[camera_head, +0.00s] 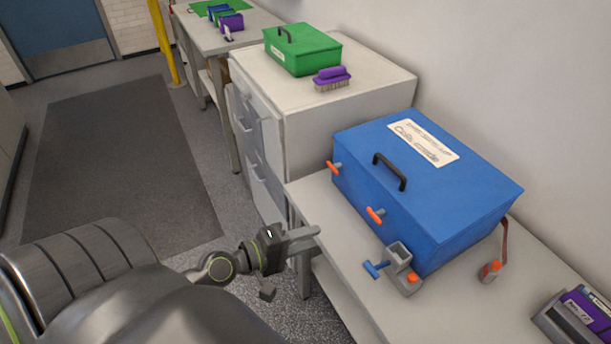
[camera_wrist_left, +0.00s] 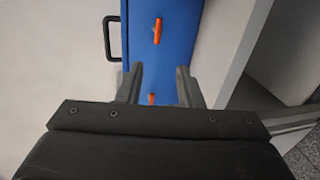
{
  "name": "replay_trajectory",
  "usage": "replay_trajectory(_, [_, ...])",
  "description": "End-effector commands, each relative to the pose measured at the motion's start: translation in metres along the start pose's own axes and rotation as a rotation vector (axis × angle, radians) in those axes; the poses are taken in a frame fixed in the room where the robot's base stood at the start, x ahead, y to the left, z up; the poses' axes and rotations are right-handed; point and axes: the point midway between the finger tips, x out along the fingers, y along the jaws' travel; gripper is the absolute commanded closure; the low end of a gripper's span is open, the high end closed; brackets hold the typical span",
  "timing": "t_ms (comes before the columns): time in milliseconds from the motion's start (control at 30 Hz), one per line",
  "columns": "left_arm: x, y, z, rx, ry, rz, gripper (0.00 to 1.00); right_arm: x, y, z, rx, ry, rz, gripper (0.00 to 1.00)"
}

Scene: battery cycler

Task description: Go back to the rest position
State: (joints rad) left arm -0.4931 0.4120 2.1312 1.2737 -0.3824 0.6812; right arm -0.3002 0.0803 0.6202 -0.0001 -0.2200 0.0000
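My left gripper (camera_head: 304,236) reaches in from the left in the head view, just off the front edge of the light table that bears the blue box (camera_head: 430,190). In the left wrist view its two fingers (camera_wrist_left: 158,84) stand apart with nothing between them; the blue box's front with its orange latches (camera_wrist_left: 157,30) lies beyond. The blue box is closed, with a black handle (camera_head: 389,171) and a white label on its lid. My right gripper is in neither view.
A small grey holder (camera_head: 399,257) with blue and orange parts stands before the blue box. A purple-and-grey device (camera_head: 583,318) lies at the lower right. A green box (camera_head: 303,50) and purple brush (camera_head: 332,78) rest on a white cabinet. The floor by the dark mat (camera_head: 120,160) is clear.

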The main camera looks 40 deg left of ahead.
Motion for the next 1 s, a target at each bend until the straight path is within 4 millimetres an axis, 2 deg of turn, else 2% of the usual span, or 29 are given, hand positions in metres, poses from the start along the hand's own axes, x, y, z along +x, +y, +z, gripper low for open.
replay_trajectory(500, [0.0,-0.001,0.0,0.0,0.002,-0.001,0.67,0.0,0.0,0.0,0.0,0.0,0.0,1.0])
replay_trajectory(567, [0.001,-0.005,-0.003,0.007,0.008,-0.01,0.67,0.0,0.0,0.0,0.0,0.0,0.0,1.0])
replay_trajectory(633, [0.003,-0.019,-0.009,0.027,0.028,-0.038,0.67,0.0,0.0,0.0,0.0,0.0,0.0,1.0])
replay_trajectory(667, [0.004,-0.029,-0.013,0.042,0.041,-0.057,0.67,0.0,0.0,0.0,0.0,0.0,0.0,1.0])
replay_trajectory(767, [0.006,-0.075,-0.03,0.117,0.094,-0.154,0.67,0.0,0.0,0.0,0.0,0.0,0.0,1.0])
replay_trajectory(900, [0.001,-0.159,-0.052,0.261,0.151,-0.345,0.67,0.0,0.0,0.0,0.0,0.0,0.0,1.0])
replay_trajectory(1000, [-0.009,-0.218,-0.06,0.367,0.158,-0.486,0.67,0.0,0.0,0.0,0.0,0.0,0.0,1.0])
